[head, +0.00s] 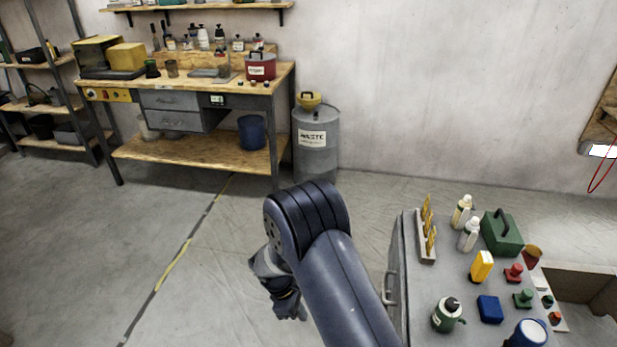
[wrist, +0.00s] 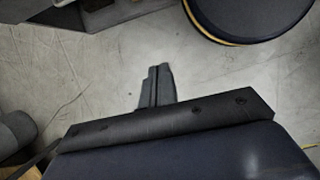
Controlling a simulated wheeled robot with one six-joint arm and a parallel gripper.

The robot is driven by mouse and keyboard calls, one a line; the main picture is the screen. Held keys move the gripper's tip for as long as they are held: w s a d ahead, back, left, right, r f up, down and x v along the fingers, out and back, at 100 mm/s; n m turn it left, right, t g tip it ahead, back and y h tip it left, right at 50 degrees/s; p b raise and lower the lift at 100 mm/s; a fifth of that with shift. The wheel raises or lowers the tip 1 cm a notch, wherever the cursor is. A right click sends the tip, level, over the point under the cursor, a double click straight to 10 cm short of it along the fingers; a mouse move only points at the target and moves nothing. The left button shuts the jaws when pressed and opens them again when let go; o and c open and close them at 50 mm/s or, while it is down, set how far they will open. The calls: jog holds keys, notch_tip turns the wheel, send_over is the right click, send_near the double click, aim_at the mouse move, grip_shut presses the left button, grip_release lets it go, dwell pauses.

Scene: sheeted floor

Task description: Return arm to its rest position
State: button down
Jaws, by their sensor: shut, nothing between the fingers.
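My arm rises from the bottom of the head view and bends at a rounded elbow. My gripper (head: 291,312) hangs below that elbow, left of the grey cabinet and over bare floor. In the wrist view my gripper (wrist: 157,72) points at the floor with its fingers together and nothing between them. The fingertips are small and partly dark in the head view.
A grey cabinet (head: 398,265) at the right has a green box (head: 502,232), bottles and several small items on top. A workbench (head: 200,150) stands at the back left, with a waste drum (head: 316,155) beside it. Open floor (head: 80,220) lies to the left.

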jog(key=shift+v, duration=1.7)
jog(key=shift+d+r, duration=0.1)
jog(key=shift+d, duration=0.1)
